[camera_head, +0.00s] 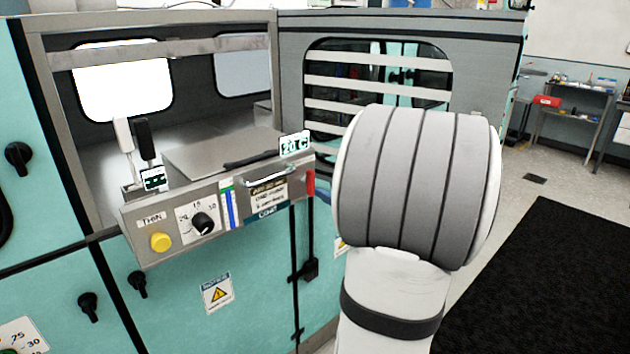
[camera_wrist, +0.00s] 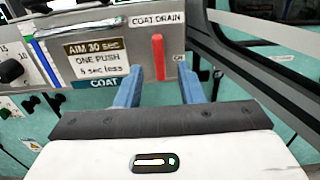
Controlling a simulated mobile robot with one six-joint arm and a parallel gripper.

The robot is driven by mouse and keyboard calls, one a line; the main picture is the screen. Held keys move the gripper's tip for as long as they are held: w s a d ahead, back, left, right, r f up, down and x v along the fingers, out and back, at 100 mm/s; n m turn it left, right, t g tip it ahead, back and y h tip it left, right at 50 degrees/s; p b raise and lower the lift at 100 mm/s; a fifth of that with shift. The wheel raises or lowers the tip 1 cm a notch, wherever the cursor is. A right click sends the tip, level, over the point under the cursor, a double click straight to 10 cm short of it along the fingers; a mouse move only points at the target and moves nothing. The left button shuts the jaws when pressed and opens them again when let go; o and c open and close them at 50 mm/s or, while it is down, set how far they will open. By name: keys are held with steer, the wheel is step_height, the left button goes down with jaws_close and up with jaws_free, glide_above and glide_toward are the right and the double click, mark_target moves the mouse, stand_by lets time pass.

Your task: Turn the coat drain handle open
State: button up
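The coat drain handle is a red upright bar (camera_wrist: 157,57) on the grey panel, under the COAT DRAIN label (camera_wrist: 157,20). In the head view the red handle (camera_head: 310,182) is at the right end of the panel. My gripper (camera_wrist: 160,75) has two blue fingers, spread apart, one on each side of the handle in the wrist view. The handle shows between them, slightly nearer the left finger in the picture. I cannot tell whether either finger touches it.
The panel (camera_head: 220,240) carries a yellow button (camera_head: 160,242), a black knob (camera_head: 203,223) and a metal pull bar (camera_head: 265,178). A small 20 C display (camera_head: 295,145) stands above it. A dark frame lies to the right of the handle. A black mat (camera_head: 550,270) covers the floor at right.

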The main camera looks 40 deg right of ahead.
mark_target(314, 183)
steer(key=w, duration=0.5)
steer(key=shift+w+a+p, duration=0.3)
steer(key=shift+w+p, duration=0.05)
steer(key=shift+w, duration=0.05)
steer(key=shift+c, duration=0.5)
